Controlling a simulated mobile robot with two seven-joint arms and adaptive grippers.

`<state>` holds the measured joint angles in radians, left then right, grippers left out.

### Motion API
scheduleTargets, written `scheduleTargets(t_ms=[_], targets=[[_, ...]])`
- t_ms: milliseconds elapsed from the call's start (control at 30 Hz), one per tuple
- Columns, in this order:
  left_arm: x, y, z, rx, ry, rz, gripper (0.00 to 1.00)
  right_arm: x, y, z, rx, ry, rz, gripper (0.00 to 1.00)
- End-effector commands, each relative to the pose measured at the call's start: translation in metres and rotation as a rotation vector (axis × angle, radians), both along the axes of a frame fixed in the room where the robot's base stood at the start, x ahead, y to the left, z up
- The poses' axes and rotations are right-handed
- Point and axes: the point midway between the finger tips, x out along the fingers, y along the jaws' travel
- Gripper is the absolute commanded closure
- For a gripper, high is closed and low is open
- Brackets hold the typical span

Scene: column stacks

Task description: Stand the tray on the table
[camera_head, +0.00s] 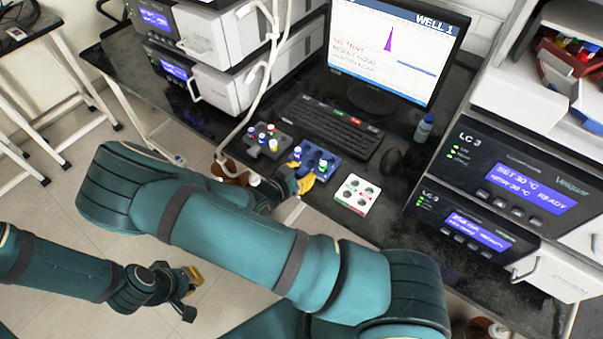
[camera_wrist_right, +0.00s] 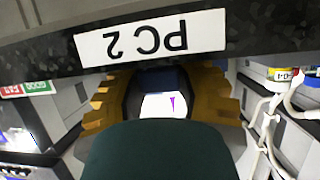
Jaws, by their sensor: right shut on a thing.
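A blue tray (camera_head: 321,154) with several capped vials is at the front of the black table (camera_head: 395,233), between a grey tray and a white block. My right gripper (camera_head: 304,184) is at the blue tray's near side, shut on it. I cannot tell whether the tray's underside touches the table. In the right wrist view the yellow fingers (camera_wrist_right: 160,100) stand on both sides, and the tray itself is not clear there. My left gripper (camera_head: 190,293) is open and empty, low over the floor at the left.
A grey tray (camera_head: 258,146) with vials stands left of the blue one, and a white block (camera_head: 357,194) stands right. Behind are a keyboard (camera_head: 333,125), mouse (camera_head: 391,161) and monitor (camera_head: 390,50) showing "NO TRAY". Instruments flank both sides; a white hose (camera_head: 264,75) hangs at the left.

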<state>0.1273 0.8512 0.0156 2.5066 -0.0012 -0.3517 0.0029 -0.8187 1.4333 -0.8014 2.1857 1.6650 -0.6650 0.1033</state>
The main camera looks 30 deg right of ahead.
Motion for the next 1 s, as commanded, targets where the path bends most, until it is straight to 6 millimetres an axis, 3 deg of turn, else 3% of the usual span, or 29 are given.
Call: scheduleTargets(t_ms=[100, 133, 200, 600, 1000], targets=[[0.000, 0.000, -0.003, 0.000, -0.001, 0.000, 1.00, 0.000, 0.000, -0.004, 0.000, 0.000, 0.000, 1.00], [0.000, 0.000, -0.002, 0.000, -0.001, 0.000, 1.00, 0.000, 0.000, -0.003, 0.001, 0.000, 0.000, 0.56], [0.000, 0.000, -0.002, 0.000, -0.001, 0.000, 1.00, 0.000, 0.000, -0.003, 0.001, 0.000, 0.000, 0.36], [0.000, 0.000, 0.002, 0.000, 0.000, 0.000, 1.00, 0.000, 0.002, 0.002, 0.000, 0.000, 0.001, 0.36], [-0.003, 0.000, 0.016, -0.001, 0.007, -0.002, 1.00, -0.021, 0.068, 0.031, 0.004, -0.002, 0.003, 0.36]])
